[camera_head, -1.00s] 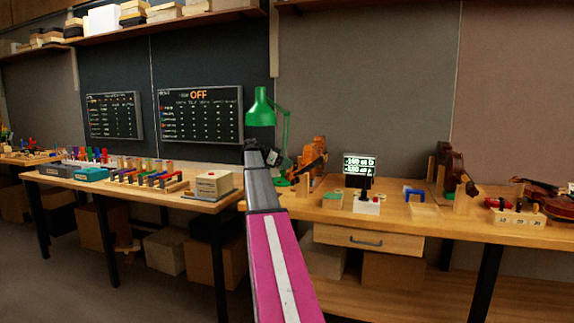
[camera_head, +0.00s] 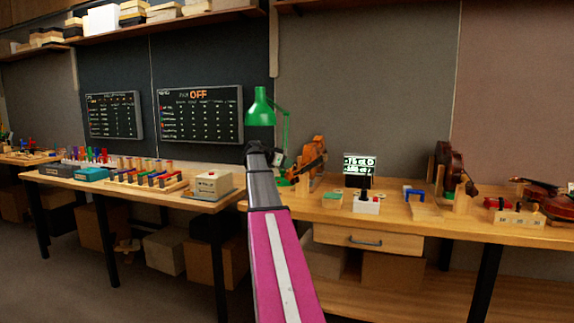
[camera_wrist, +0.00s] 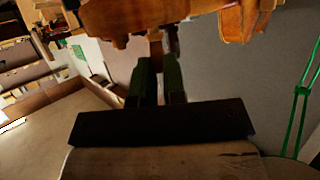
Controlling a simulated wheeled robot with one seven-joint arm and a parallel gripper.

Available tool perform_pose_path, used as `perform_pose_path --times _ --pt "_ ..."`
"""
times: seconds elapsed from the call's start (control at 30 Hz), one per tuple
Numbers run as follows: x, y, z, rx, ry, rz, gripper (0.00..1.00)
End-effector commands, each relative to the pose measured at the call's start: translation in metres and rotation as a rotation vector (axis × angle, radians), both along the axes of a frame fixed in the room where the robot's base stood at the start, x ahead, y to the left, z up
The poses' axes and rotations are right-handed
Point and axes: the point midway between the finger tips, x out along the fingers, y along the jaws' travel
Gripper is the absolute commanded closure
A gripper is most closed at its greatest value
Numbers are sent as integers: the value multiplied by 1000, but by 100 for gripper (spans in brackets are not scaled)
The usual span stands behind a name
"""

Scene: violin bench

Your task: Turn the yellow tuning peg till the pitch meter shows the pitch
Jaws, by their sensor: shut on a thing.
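An orange-brown violin (camera_head: 310,160) stands upright in a wooden holder on the right bench, just right of my arm. In the wrist view its scroll end (camera_wrist: 165,14) fills the top. My gripper (camera_wrist: 158,65) is shut on a brown, shaded tuning peg (camera_wrist: 156,48) beneath the violin. The peg's yellow colour cannot be made out, and its grip is partly hidden between the dark fingers.
A green lamp (camera_head: 260,108) stands close behind my arm; its stem (camera_wrist: 300,95) shows at the right of the wrist view. Another violin (camera_head: 450,165) stands farther right.

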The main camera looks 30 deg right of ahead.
Motion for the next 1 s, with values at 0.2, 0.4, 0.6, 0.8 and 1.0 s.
perform_pose_path --times 0.2,0.4,0.6,0.8,1.0 --pt "-6 0 -1 1 -1 147 100" --pt "-6 0 0 2 -1 242 100" --pt "-5 0 0 2 0 287 100" --pt "-5 0 0 2 0 299 100" --pt "-5 0 0 2 0 298 100"
